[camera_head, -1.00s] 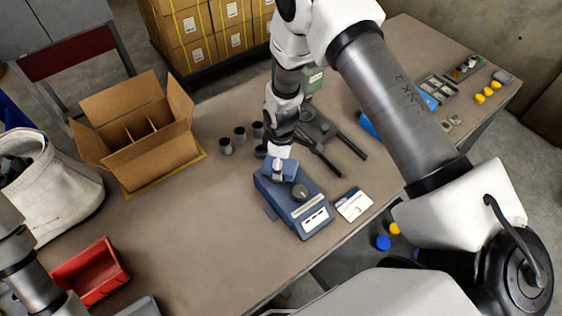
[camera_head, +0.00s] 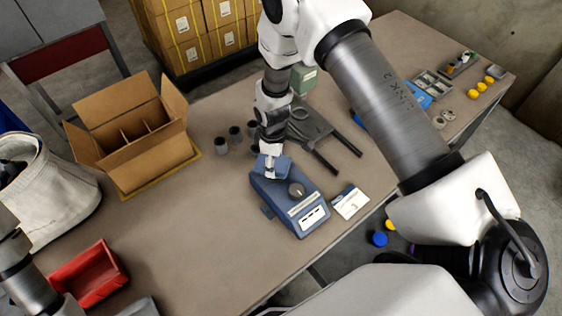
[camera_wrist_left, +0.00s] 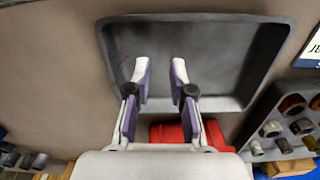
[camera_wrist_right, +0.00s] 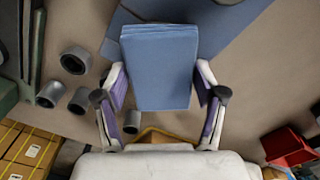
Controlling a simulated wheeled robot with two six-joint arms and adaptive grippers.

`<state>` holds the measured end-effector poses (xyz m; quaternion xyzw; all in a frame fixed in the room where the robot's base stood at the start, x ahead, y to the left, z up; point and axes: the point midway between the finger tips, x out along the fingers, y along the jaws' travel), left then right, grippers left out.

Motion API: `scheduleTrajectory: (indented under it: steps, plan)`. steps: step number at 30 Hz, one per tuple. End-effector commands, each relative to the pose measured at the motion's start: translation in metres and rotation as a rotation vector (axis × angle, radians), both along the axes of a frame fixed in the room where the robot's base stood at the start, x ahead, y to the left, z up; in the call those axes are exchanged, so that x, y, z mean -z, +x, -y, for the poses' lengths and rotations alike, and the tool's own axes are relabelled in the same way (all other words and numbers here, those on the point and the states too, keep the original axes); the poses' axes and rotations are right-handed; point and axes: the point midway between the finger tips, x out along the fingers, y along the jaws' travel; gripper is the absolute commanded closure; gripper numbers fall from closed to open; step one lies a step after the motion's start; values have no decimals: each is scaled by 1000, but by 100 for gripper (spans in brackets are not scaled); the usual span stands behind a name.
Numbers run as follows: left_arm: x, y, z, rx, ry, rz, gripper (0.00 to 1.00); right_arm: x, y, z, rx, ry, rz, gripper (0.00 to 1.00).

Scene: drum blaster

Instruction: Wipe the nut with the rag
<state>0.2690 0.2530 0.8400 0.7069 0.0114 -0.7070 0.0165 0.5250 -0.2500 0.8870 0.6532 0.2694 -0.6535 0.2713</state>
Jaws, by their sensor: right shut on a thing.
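My right gripper (camera_wrist_right: 158,85) is shut on a folded blue rag (camera_wrist_right: 158,60), which sticks out beyond the fingers. In the head view the right gripper (camera_head: 268,168) and the rag (camera_head: 279,161) are over the back end of a blue device with a knob (camera_head: 283,206); contact is unclear. My left gripper (camera_wrist_left: 162,75) is open and empty above a grey tray (camera_wrist_left: 255,62). Several nut-like metal parts (camera_wrist_left: 272,128) sit in a dark compartment tray at the right of the left wrist view. I cannot tell which nut is the task's.
Several grey hollow cylinders (camera_head: 235,133) stand behind the device, near a dark stand (camera_head: 315,125). An open cardboard box (camera_head: 140,150) is at the left, a red bin (camera_head: 88,275) at the lower left. A white card (camera_head: 350,202) lies beside the device. The table's middle left is clear.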

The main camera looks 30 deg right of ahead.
Motion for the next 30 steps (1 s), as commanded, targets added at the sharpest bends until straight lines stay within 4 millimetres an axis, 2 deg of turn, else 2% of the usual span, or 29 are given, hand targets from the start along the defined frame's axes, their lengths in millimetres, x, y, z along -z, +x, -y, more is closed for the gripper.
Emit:
scheduleTrajectory:
  steps: [5,14,30]
  plan:
    - [4,0,0,0,0,0,78,1,9,-9,-1,1,1,58]
    - [3,0,0,0,0,0,78,0,9,-10,0,1,-1,58]
    - [-9,0,0,0,0,0,78,-1,-20,19,2,1,-2,58]
